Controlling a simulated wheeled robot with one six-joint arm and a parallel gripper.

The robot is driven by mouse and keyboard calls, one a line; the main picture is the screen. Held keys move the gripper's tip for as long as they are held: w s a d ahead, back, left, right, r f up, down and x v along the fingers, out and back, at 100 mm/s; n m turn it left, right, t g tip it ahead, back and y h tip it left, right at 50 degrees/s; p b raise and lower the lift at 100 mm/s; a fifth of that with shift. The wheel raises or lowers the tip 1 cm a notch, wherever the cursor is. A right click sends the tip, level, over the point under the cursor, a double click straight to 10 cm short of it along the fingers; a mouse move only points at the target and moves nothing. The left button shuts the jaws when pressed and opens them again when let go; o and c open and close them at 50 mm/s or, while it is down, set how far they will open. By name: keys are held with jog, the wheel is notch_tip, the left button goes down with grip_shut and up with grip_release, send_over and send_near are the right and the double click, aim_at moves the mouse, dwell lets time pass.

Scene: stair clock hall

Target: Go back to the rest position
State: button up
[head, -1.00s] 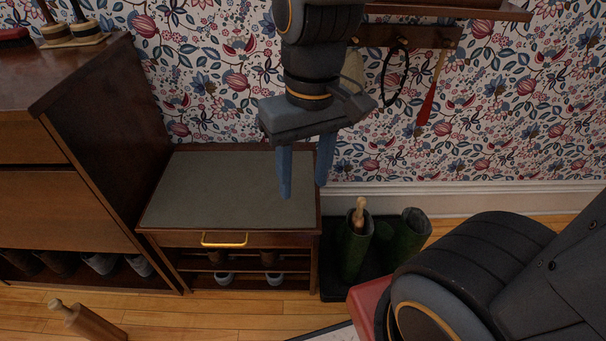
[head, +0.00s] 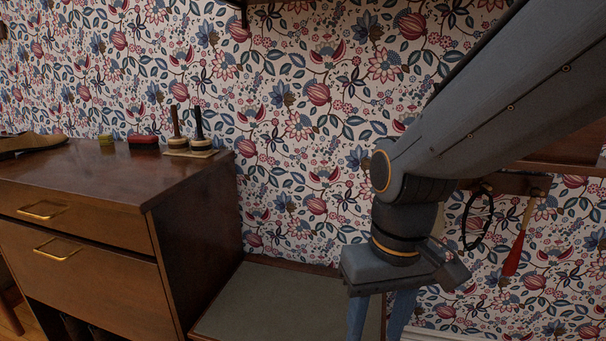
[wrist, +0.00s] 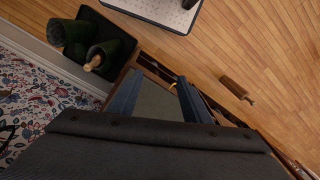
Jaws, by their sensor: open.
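My gripper (head: 378,318) hangs pointing down above the small bench with a grey-green top (head: 285,307) in the head view. Its two blue fingers are apart with nothing between them, and their tips are cut off by the lower edge. In the wrist view the gripper (wrist: 156,95) is also open and empty, with the bench top (wrist: 152,108) showing between the fingers.
A brown cabinet (head: 190,265) with brushes (head: 175,135) on top stands left of the bench. Hooks with a black loop (head: 477,218) and a red-tipped shoehorn (head: 515,250) are at right. The wrist view shows green boots (wrist: 105,57), a wooden roller-like piece (wrist: 235,88) and bare floor (wrist: 230,45).

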jog(key=d+r+m+p, duration=0.2)
jog(key=d+r+p, duration=0.5)
jog(key=p, duration=0.7)
jog(key=shift+d+r+h+p, duration=0.2)
jog(key=shift+d+h+p, duration=0.1)
jog(key=shift+d, duration=0.3)
jog(key=shift+c, duration=0.2)
